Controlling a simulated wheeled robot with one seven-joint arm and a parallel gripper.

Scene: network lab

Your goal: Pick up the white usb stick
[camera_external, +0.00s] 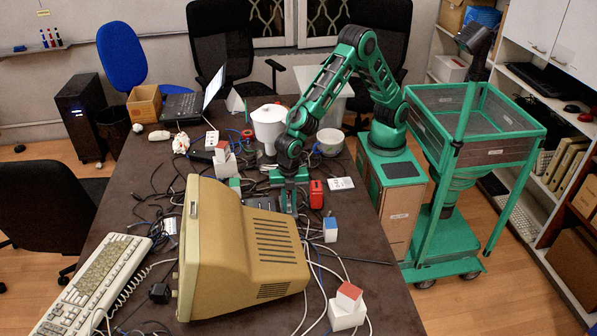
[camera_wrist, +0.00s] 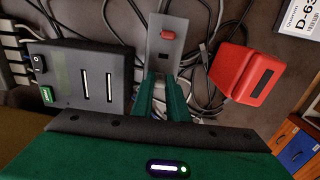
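My gripper (camera_external: 289,205) points down behind the beige monitor in the external view, close to the table. In the wrist view, the two green fingers of my gripper (camera_wrist: 161,85) are close together with a narrow gap. I cannot tell whether anything is between them. A flat grey piece with a small red part (camera_wrist: 167,52) lies just beyond the fingertips. I cannot make out the white usb stick for certain in either view; the fingers, cables and monitor hide part of this area.
A dark box with two slots (camera_wrist: 85,92) lies left of the fingers. A red box (camera_wrist: 238,72) lies right of them, and cables run around. The beige monitor (camera_external: 225,250) stands in front. A white label card (camera_external: 341,184) lies to the right.

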